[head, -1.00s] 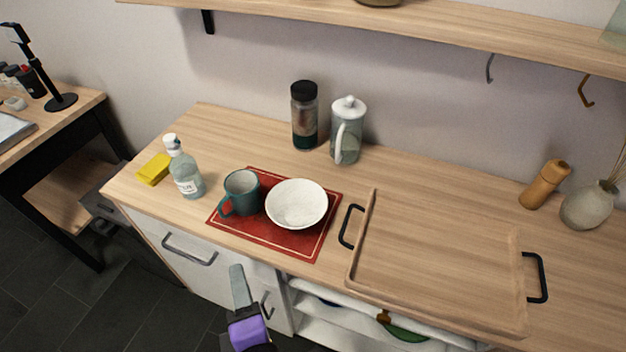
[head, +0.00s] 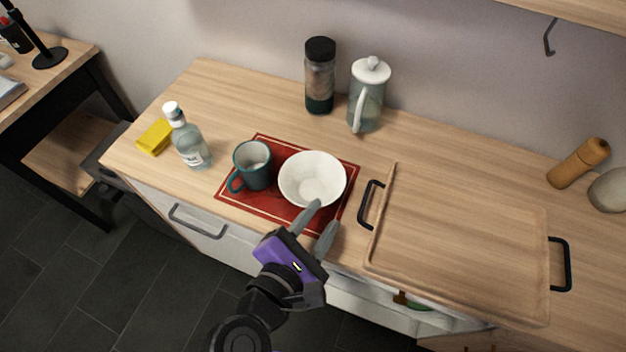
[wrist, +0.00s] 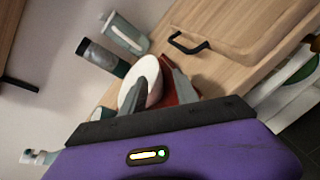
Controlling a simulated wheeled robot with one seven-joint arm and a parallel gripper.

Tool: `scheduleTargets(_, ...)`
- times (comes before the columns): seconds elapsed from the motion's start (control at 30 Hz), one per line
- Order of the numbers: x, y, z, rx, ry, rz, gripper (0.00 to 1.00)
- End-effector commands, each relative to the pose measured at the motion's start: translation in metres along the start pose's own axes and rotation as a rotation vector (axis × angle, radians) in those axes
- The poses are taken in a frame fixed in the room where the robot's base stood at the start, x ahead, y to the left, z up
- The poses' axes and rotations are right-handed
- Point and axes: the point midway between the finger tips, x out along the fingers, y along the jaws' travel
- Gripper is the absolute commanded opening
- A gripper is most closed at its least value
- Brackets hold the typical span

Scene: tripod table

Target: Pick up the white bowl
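The white bowl (head: 312,178) sits upright on a red mat (head: 258,205) on the counter, just right of a dark teal mug (head: 253,165). My gripper (head: 319,220) is at the bowl's near side, with its two grey fingers spread apart. In the head view one fingertip overlaps the bowl's near rim; I cannot tell whether it touches. In the wrist view the bowl (wrist: 142,82) shows just beyond and between the fingers (wrist: 156,82), partly hidden by the left one. Nothing is held.
A wooden tray (head: 460,240) with black handles lies to the right. A glass bottle (head: 190,145) and yellow sponge (head: 155,137) stand left. A dark-lidded jar (head: 319,80) and a white-lidded pitcher (head: 367,97) stand behind. The counter's front edge is below the gripper.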

Motion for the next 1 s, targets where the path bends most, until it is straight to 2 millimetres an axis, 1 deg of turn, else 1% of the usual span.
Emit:
scheduleTargets(0.33, 0.034, 0.004, 0.0, -0.001, 0.0, 0.0, 0.36)
scheduleTargets(0.5, 0.059, 0.009, -0.001, -0.001, 0.001, 0.0, 0.36)
scheduleTargets(0.6, 0.07, 0.009, -0.001, -0.001, 0.0, 0.001, 0.36)
scheduleTargets(0.73, 0.076, 0.009, -0.001, -0.001, 0.001, 0.001, 0.36)
scheduleTargets(0.9, 0.076, 0.009, -0.001, -0.001, 0.001, 0.001, 0.36)
scheduleTargets(0.93, 0.076, 0.009, -0.001, -0.001, 0.001, 0.001, 0.34)
scheduleTargets(1.0, 0.076, 0.009, -0.001, -0.001, 0.001, 0.001, 0.21)
